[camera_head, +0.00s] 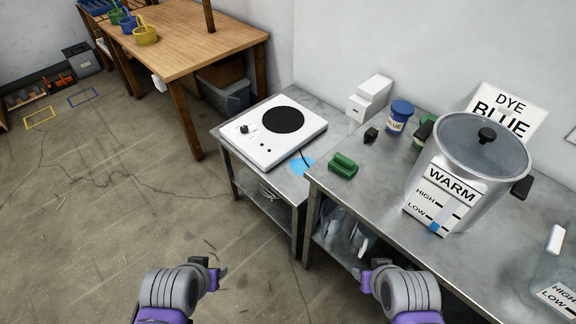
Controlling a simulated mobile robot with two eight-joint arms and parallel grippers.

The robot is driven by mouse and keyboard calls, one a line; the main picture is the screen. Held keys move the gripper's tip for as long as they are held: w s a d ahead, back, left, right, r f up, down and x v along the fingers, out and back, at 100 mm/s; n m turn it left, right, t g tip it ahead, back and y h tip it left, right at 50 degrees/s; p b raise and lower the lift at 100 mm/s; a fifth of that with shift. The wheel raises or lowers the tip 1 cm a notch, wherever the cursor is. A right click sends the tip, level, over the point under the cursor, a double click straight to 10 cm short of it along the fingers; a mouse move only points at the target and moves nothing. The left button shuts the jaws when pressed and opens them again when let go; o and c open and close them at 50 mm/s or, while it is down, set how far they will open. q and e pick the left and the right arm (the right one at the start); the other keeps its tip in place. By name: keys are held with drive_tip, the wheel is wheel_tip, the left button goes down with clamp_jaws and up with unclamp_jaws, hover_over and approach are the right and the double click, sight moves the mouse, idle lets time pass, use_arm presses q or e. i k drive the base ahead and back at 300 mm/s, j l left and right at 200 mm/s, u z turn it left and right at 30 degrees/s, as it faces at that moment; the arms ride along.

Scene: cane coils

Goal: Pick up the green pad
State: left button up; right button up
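The green pad (343,166) is a small ridged green block lying on the near left corner of the grey metal worktop (385,195). My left gripper (217,276) is low in the picture, over the floor and well to the left of the pad. My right gripper (365,279) is below the pad in the picture, in front of the worktop's edge. Neither gripper touches the pad. Nothing shows held in either one, and their finger gaps are too small to judge.
Right of the pad stands a large lidded pot (474,165) marked WARM. A small black object (371,135) and a blue jar (400,115) are behind it. A white hotplate (274,132) sits on the lower left table, with a blue disc (302,166) nearby. The left floor is open.

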sight(344, 166)
drive_tip(key=i+l+u, duration=0.1)
drive_tip(key=l+u, duration=0.15)
drive_tip(key=u, duration=0.15)
drive_tip(key=i+l+u, duration=0.1)
drive_tip(key=l+u, duration=0.25)
drive_tip(key=j, duration=0.1)
